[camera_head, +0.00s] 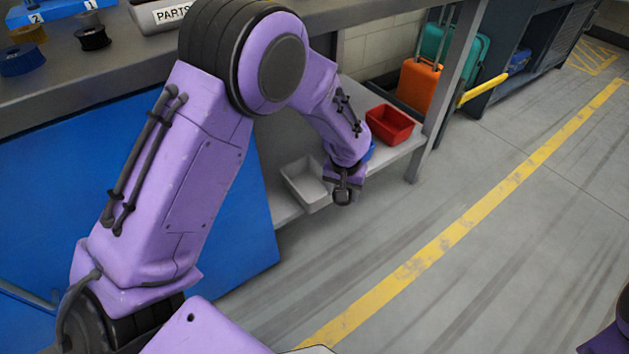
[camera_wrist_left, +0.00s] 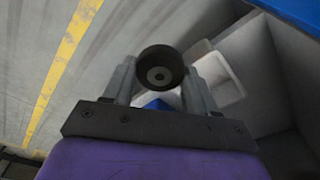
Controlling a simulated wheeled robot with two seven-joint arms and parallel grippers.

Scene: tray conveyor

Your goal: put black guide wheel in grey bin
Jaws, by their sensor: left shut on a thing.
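My left gripper (camera_head: 345,192) is shut on the black guide wheel (camera_wrist_left: 160,72), which shows between its two fingers in the left wrist view. In the head view the wheel (camera_head: 344,197) is a small dark shape at the end of the purple arm. The light grey bin (camera_head: 308,188) sits on the lower shelf, just left of the gripper. It also shows in the left wrist view (camera_wrist_left: 222,83), behind and to the right of the wheel. The wheel is outside the bin, apart from it in the picture. My right gripper is not in view.
A red bin (camera_head: 390,124) and a mostly hidden blue bin (camera_head: 368,151) share the shelf (camera_head: 405,147). A table leg (camera_head: 445,95) stands to the right. Black and yellow spools lie on the bench top. The floor beyond the yellow line (camera_head: 470,225) is clear.

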